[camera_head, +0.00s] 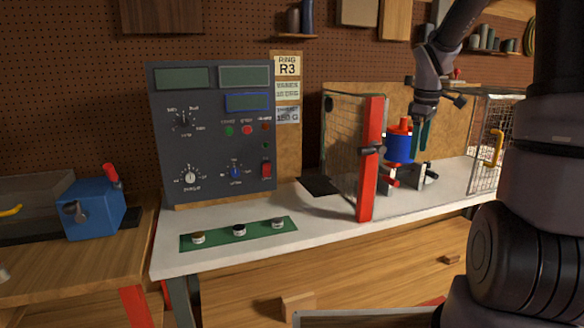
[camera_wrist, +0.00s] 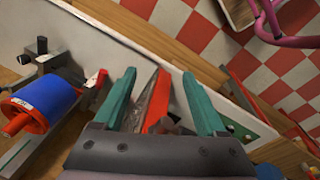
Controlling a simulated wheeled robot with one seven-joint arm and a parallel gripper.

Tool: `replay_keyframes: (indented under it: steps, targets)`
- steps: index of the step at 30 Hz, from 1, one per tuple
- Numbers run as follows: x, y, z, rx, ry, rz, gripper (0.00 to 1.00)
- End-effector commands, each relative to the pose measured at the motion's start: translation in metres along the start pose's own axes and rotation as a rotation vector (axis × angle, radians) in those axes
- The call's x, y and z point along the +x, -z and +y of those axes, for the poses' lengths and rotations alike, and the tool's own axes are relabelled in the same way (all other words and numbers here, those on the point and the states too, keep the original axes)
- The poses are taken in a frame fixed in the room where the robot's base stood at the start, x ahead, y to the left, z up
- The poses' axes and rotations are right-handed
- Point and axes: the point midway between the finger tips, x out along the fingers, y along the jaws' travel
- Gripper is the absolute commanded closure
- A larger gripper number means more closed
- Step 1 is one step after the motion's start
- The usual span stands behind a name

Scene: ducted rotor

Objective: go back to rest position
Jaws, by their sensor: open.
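My gripper (camera_head: 424,134) is above the right part of the white bench, next to the blue and orange rotor unit (camera_head: 398,150), with its teal fingers pointing down. In the wrist view its two teal fingers (camera_wrist: 159,78) are spread with nothing held between them. The rotor unit (camera_wrist: 42,102) shows at the left there, outside the fingers, on a metal stand. Whether a finger touches the unit is hard to tell in the head view; in the wrist view they look apart.
A red-edged mesh guard (camera_head: 371,160) stands left of the rotor and a mesh door (camera_head: 484,150) with a yellow handle at the right. A grey control panel (camera_head: 210,135) and a green strip with several small parts (camera_head: 240,234) are farther left. A blue box (camera_head: 93,208) sits on the left table.

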Motion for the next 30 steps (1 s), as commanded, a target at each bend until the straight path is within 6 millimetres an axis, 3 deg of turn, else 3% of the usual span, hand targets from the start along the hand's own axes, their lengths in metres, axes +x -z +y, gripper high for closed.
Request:
replay_keyframes:
  steps: [9,15,21,30]
  targets:
    - [-0.100,-0.019,-0.088,0.464,-0.091,0.179,0.27]
    - [-0.142,-0.044,-0.150,0.787,-0.050,0.355,0.27]
    - [-0.161,-0.066,-0.197,1.032,0.055,0.500,0.27]
    - [-0.165,-0.076,-0.216,1.143,0.125,0.557,0.27]
